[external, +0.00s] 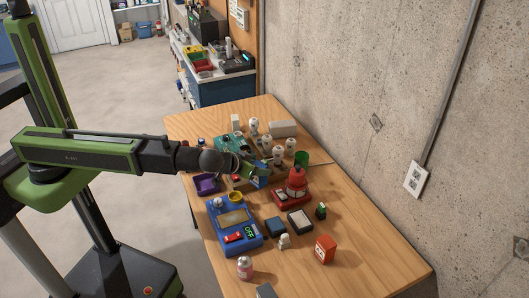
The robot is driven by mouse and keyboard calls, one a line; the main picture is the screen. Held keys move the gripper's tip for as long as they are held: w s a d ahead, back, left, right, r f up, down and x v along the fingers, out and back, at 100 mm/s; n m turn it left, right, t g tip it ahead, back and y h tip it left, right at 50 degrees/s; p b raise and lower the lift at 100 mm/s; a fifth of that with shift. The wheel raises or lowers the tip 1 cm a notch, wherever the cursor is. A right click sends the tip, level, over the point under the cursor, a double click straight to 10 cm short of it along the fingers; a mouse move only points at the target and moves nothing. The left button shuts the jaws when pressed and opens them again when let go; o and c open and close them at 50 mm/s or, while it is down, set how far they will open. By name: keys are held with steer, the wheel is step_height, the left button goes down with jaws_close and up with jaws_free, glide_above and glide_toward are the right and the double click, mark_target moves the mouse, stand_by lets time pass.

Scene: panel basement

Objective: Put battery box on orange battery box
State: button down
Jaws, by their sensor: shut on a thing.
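My gripper (243,164) is at the end of the arm, over the far half of the wooden table. It is shut on a small blue and green box (261,177), which looks like the battery box. The jaws are small here and partly hidden by the dark wrist. I cannot tell how far the box is above the things under it. An orange-red box (325,250) with a pale mark on its front stands upright near the table's right front edge; it looks like the orange battery box. It is well apart from my gripper.
A blue device (233,223), red device (291,190), dark blue box (275,227), black-and-white box (300,221), white figure (284,241) and pink-white bottle (244,267) crowd the table (380,259). Several white bulb-like parts stand behind my gripper. The right front is mostly clear; a concrete wall (390,90) borders it.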

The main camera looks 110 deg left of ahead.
steer(key=w+d+r+m+t+h+p, duration=0.1)
steer(key=w+d+r+p, duration=0.3)
steer(key=w, duration=0.6)
steer(key=w+d+r+m+t+p, duration=0.1)
steer(key=w+d+r+p, duration=0.1)
steer(key=w+d, duration=0.6)
steer(key=w+d+r+m+t+h+p, duration=0.1)
steer(key=w+d+r+p, duration=0.1)
steer(key=w+d, duration=0.35)
steer(key=w+d+r+m+p, duration=0.1)
steer(key=w+d+r+p, duration=0.1)
steer(key=d, duration=0.7)
steer(key=b, duration=0.7)
glide_above(327, 241)
step_height(327, 241, down, 7)
step_height(327, 241, down, 5)
steer(key=b, duration=0.4)
steer(key=shift+b, duration=0.35)
steer(key=shift+r, duration=0.35)
steer(key=shift+f, duration=0.25)
steer(key=c, duration=0.6)
jaws_free()
steer(key=shift+r, duration=0.1)
